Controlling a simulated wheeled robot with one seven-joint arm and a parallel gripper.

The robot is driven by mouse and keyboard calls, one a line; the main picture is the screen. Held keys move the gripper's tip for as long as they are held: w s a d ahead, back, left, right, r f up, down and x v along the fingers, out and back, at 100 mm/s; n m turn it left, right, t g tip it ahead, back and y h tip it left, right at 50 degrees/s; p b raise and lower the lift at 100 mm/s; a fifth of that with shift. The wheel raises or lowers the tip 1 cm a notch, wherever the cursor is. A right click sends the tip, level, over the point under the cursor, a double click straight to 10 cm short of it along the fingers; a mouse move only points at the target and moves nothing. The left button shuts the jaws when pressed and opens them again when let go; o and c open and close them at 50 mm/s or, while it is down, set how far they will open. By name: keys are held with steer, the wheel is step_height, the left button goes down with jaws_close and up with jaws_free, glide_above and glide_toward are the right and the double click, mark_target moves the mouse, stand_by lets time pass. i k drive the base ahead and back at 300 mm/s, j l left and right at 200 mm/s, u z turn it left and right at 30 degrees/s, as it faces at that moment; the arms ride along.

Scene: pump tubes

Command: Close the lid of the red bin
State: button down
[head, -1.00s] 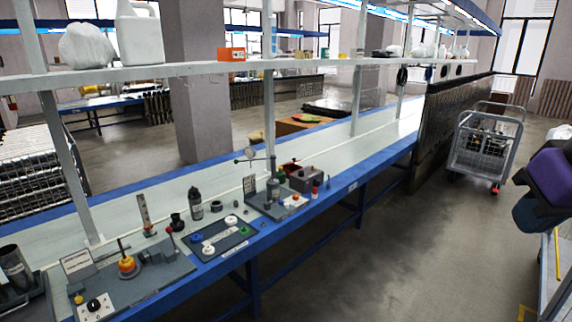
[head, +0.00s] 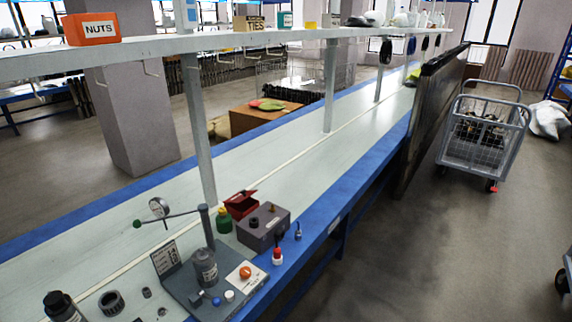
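A small dark red bin (head: 240,208) stands on the workbench, behind and left of a grey box. Its red lid appears raised and tilted, with a dark gap below it. The grey box (head: 264,226) hides part of the bin's front. My gripper is in no view.
A green bottle (head: 224,220) stands left of the bin. A shelf post (head: 199,130) rises behind. A wire cart (head: 485,135) stands right of the bench; the aisle floor is open.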

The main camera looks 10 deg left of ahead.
mark_target(241, 195)
steer(key=i+l, duration=0.1)
steer(key=i, duration=0.7)
steer(key=i+j+u, duration=0.15)
steer(key=i+u, duration=0.15)
steer(key=u, duration=0.15)
steer(key=i+u, duration=0.35)
steer(key=u, duration=0.15)
steer(key=i+l+u, duration=0.1)
steer(key=i+u, duration=0.2)
steer(key=u, duration=0.15)
